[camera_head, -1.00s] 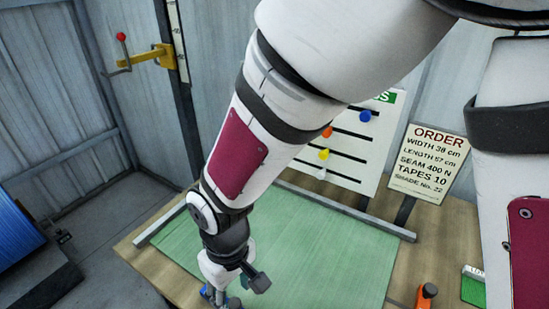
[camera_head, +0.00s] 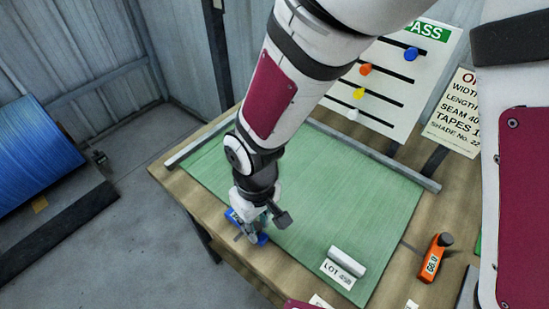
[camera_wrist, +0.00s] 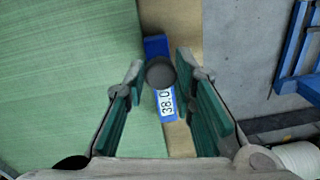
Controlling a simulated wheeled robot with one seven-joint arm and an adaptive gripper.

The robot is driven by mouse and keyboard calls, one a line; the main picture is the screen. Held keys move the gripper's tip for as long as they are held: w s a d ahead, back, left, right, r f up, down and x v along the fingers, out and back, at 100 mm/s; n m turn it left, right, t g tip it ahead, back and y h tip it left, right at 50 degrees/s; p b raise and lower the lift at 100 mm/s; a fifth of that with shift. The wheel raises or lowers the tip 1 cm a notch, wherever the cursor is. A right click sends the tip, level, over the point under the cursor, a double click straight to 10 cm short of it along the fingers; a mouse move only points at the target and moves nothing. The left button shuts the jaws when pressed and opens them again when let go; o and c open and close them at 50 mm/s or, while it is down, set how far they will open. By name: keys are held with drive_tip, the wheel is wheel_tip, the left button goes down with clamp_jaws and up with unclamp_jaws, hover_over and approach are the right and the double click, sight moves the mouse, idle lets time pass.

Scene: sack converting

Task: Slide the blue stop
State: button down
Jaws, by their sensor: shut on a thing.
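The blue stop (camera_wrist: 156,48) is a small blue block with a dark round knob and a white label reading 38.0, seen in the wrist view. It sits at the edge of the green mat (camera_wrist: 70,80), by a strip of bare wood. My gripper (camera_wrist: 160,72) has its green-padded fingers on either side of the knob and is shut on the stop. In the head view the stop (camera_head: 262,239) shows at the mat's front left edge, partly hidden by my gripper (camera_head: 250,228).
On the bench, a white roll with a LOT card (camera_head: 346,263) lies on the mat's near right, and an orange meter (camera_head: 433,258) stands right of it. A board with coloured knobs (camera_head: 385,80) and an order sign (camera_head: 455,115) stand behind. A blue roll (camera_head: 35,155) is at left.

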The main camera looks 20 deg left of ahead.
drive_tip(key=shift+s+a+p, duration=0.15)
drive_tip(key=shift+s+a, duration=0.15)
drive_tip(key=shift+s, duration=0.4)
drive_tip(key=shift+s+a+p, duration=0.2)
drive_tip(key=shift+s+a, duration=0.1)
drive_tip(key=shift+s, duration=0.35)
drive_tip(key=shift+s+a+p, duration=0.15)
drive_tip(key=shift+s+a, duration=0.15)
drive_tip(key=shift+s, duration=0.4)
drive_tip(key=c, duration=1.3)
unclamp_jaws()
drive_tip(key=shift+s, duration=0.1)
drive_tip(key=shift+c, duration=0.2)
drive_tip(key=shift+r, duration=0.25)
wheel_tip(320, 180, up, 12)
drive_tip(key=shift+w+d+f, duration=0.15)
drive_tip(key=shift+w+f, duration=0.1)
drive_tip(key=shift+w, duration=0.1)
